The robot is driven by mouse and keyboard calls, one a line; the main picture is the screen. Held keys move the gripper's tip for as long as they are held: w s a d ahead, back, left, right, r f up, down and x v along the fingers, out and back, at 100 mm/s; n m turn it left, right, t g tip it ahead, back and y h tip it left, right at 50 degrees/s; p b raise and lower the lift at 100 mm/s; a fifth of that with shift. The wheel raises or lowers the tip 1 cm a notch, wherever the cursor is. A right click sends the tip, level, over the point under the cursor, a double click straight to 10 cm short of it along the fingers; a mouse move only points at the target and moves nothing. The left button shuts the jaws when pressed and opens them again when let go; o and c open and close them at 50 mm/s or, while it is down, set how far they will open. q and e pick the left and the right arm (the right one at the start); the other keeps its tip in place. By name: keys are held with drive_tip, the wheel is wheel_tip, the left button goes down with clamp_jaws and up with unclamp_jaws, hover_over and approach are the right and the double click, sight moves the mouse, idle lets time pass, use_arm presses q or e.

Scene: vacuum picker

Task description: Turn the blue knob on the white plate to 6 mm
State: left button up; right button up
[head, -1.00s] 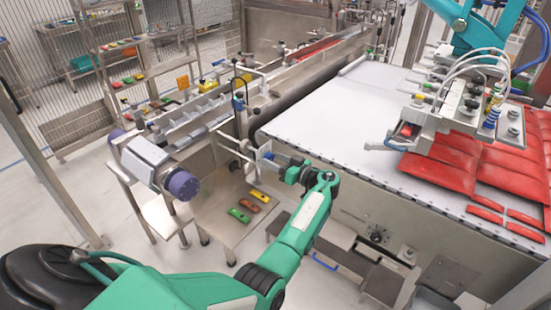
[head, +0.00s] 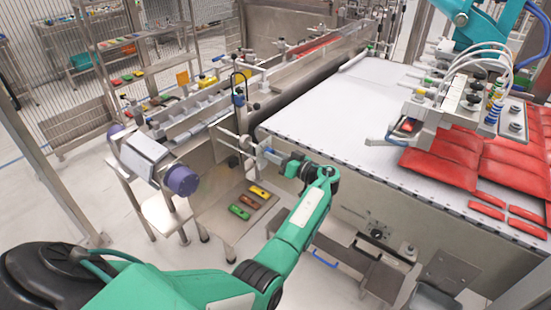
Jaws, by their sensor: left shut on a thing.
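My left gripper (head: 270,153) is at the end of the green arm, beside the front left corner of the white conveyor. Its jaws are closed at a small white plate (head: 262,161) on the metal frame. The blue knob is hidden behind the jaws, and its scale mark is too small to read. My right gripper is not in view.
A white conveyor (head: 340,125) with red packs (head: 435,161) lies to the right, under a suction tool (head: 470,105). A low metal table (head: 215,207) with green, brown and yellow pieces stands below left of the gripper. A grey-purple roller (head: 181,180) is left.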

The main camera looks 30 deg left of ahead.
use_arm(q)
drive_tip(key=shift+m+p, duration=6.6)
drive_tip(key=shift+m, duration=10.5)
drive_tip(key=shift+f, duration=0.1)
drive_tip(key=o, duration=1)
